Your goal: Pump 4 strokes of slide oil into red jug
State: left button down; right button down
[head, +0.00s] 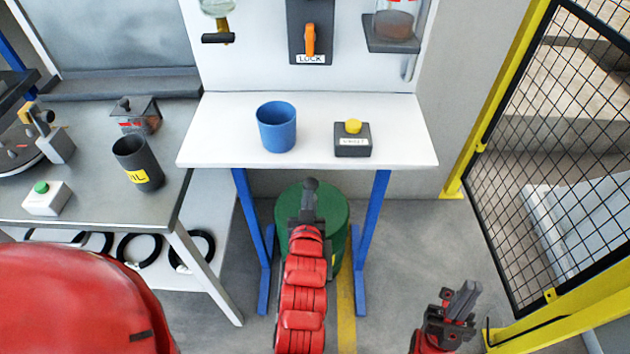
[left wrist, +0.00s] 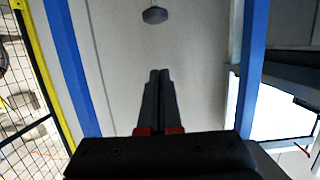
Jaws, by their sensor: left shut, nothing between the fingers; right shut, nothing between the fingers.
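No red jug shows in either view. A blue open cup (head: 276,127) stands upright on the white table (head: 220,150). A dark grey jug (head: 136,160), with a yellow label partly reading "IL", stands on the grey bench to the left. A green drum (head: 338,215) stands under the white table, partly hidden by my left arm. I cannot identify a slide-oil pump. My left gripper (head: 309,190) is shut and empty in front of the drum; its closed fingers also show in the left wrist view (left wrist: 160,75). My right gripper (head: 466,292) is shut and empty above the floor at lower right.
A box with a yellow button (head: 353,127) stands right of the blue cup. A LOCK panel with an orange handle (head: 310,40) is on the wall panel. Blue table legs (head: 372,235) flank the drum. A yellow-framed mesh fence (head: 550,150) stands at right.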

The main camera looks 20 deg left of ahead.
dwell(0.3)
pick_arm(q)
send_over(309, 185)
jog(key=s, duration=0.2)
notch_tip(309, 185, down, 2)
jog(key=f, duration=0.3)
jog(key=shift+w+d+f, duration=0.25)
jog(key=shift+w+f, duration=0.05)
jog(key=shift+f, duration=0.35)
